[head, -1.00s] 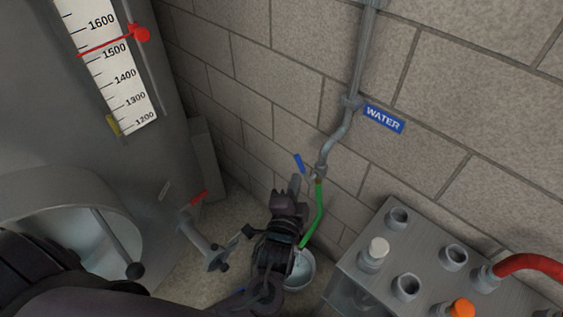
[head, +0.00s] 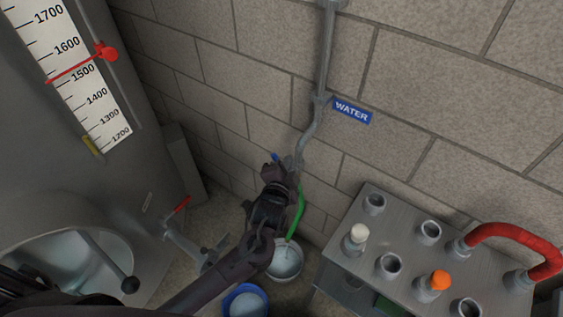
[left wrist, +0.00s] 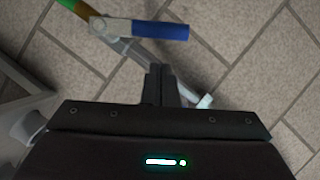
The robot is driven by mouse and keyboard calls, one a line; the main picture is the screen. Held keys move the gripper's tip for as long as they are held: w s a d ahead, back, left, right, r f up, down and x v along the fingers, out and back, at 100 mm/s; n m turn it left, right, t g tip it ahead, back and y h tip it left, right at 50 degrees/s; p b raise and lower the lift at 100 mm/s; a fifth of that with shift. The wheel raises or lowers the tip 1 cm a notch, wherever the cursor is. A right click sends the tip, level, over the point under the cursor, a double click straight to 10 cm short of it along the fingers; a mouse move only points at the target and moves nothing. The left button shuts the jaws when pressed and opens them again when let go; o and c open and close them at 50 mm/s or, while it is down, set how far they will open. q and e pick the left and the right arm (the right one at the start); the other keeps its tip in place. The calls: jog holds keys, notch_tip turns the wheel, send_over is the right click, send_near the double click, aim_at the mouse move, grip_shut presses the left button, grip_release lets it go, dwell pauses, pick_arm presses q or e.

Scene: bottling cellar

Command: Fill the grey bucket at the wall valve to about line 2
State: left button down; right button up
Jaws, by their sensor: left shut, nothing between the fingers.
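The grey bucket (head: 299,273) stands on the floor by the wall, with the green hose (head: 299,213) leading down to it from the wall valve (head: 296,164). Its inside looks pale blue, like water, with a thin pale streak below the hose end. I cannot read its lines or tell whether water is running. The valve's blue lever (head: 275,157) shows at my left gripper's tip; the lever also shows in the left wrist view (left wrist: 160,31), just beyond the fingers. My left gripper (head: 271,169) is shut and empty. My right gripper is not in view.
A blue bucket (head: 230,303) stands in front of the grey one. A steel tank with a scale (head: 82,77) and a red-handled outlet (head: 180,206) is at left. A metal rack (head: 400,225) with a red hose is at right. A WATER sign (head: 352,111) is on the wall.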

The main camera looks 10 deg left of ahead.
pick_arm(q)
jog(key=shift+a+f, duration=0.5)
jog(key=shift+a, duration=0.35)
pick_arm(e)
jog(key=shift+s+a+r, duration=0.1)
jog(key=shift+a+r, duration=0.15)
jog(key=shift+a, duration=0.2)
pick_arm(q)
jog(key=shift+w+a+r+p, duration=0.1)
jog(key=shift+a+p, duration=0.05)
jog(key=shift+p, duration=0.2)
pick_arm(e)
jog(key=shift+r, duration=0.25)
pick_arm(q)
jog(key=shift+w+a+n, duration=0.1)
jog(key=shift+a+n, duration=0.1)
jog(key=shift+n, duration=0.2)
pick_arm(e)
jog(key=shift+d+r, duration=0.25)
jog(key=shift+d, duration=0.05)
